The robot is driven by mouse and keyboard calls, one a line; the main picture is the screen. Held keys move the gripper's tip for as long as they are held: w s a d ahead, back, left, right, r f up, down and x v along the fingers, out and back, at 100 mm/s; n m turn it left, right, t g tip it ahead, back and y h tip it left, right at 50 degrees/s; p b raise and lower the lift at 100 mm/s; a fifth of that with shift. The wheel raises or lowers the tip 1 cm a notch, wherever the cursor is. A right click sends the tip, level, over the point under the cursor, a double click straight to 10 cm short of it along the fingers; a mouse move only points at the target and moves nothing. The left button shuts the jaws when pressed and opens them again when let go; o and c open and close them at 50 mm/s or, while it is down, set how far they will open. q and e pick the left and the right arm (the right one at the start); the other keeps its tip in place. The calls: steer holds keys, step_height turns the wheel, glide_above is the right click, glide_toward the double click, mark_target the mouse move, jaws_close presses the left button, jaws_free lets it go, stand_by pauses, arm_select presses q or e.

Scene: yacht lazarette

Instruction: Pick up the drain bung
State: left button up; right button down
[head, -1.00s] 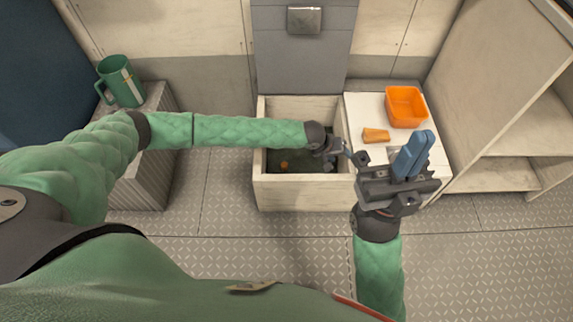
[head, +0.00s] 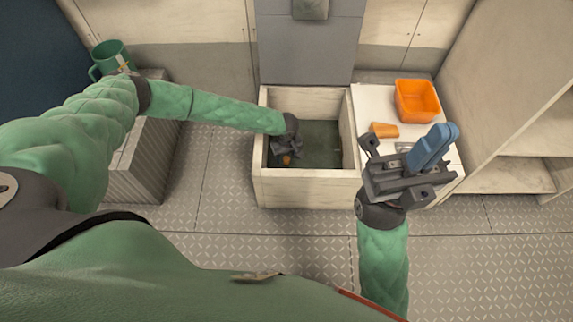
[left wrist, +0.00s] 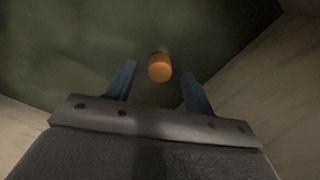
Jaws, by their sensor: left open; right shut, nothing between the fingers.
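The drain bung, a small orange cylinder (head: 286,160), lies at the bottom left of the open pale box (head: 310,190), on its dark floor. In the head view it is partly covered by my left gripper (head: 287,150), which reaches down into the box. In the left wrist view the bung (left wrist: 160,67) shows beyond and between the two blue fingertips of the open left gripper (left wrist: 157,85), and it is not held. My right gripper (head: 437,147) is shut and empty, with its blue fingers together, to the right of the box.
A white counter (head: 371,104) right of the box holds an orange bin (head: 417,100) and an orange-tan block (head: 384,130). A green mug (head: 112,58) stands on a ribbed grey stand (head: 135,165) at left. An open shelf unit (head: 520,120) stands at right. The box walls surround my left gripper.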

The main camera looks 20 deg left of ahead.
arm_select(q)
steer(key=shift+f, duration=1.15)
steer(key=c, duration=1)
steer(key=shift+r, duration=0.1)
